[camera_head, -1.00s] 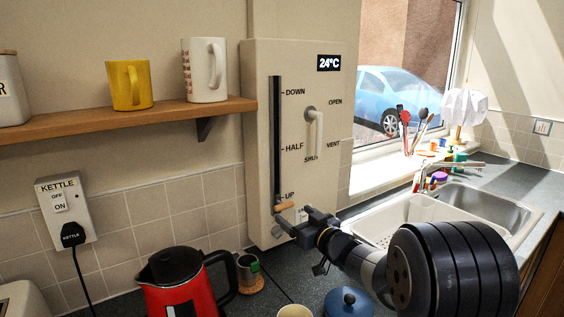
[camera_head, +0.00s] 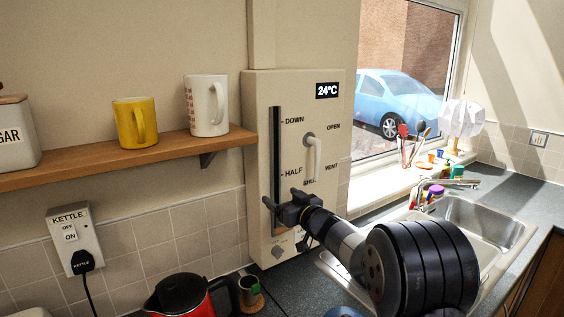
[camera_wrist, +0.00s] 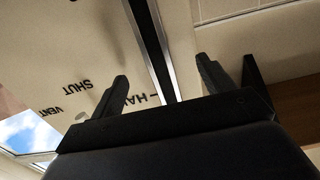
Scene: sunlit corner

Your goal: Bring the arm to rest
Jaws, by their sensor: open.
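My gripper (camera_head: 283,200) is open in front of the slot of a beige wall panel (camera_head: 262,95), around or just below the height of the HALF mark. Nothing shows between its fingers in the wrist view (camera_wrist: 162,70), where the dark slot (camera_wrist: 150,40) runs between and beyond them. Whether the fingers touch the panel I cannot tell.
A white lever (camera_head: 317,158) on the panel points down towards SHUT. A shelf (camera_head: 110,165) with a yellow mug (camera_head: 135,123) and a white mug (camera_head: 206,107) is to the left. A red and black kettle (camera_head: 180,295) stands below. The sink (camera_head: 480,220) is at right.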

